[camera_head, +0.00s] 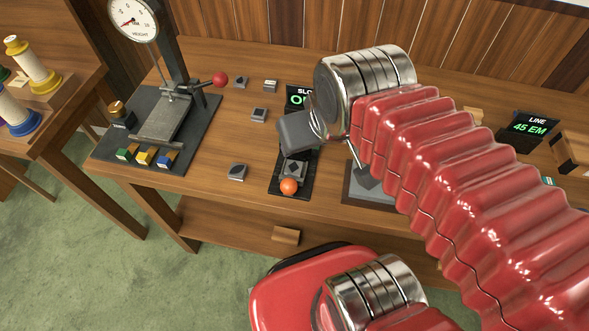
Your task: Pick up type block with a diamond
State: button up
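A grey type block with a dark diamond (293,168) sits on the dark slot plate (276,185) near the table's front edge, just behind an orange ball (289,187). My gripper (297,150) is the grey piece at the end of my red arm. It is over the slot plate, just above and behind the diamond block in the picture. Its fingertips do not show clearly, so I cannot tell whether it is open or whether it touches the block.
Several other small grey blocks lie left of the slot plate, one nearest the front edge (237,172). A height gauge (165,110) with a red knob stands at left, with coloured blocks before it. My arm hides much of the right side, where a LINE display (528,127) stands.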

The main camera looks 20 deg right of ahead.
aim_at(293, 168)
jog(key=k, duration=1)
jog(key=u, duration=0.65)
jog(key=i, duration=0.95)
jog(key=u, duration=0.05)
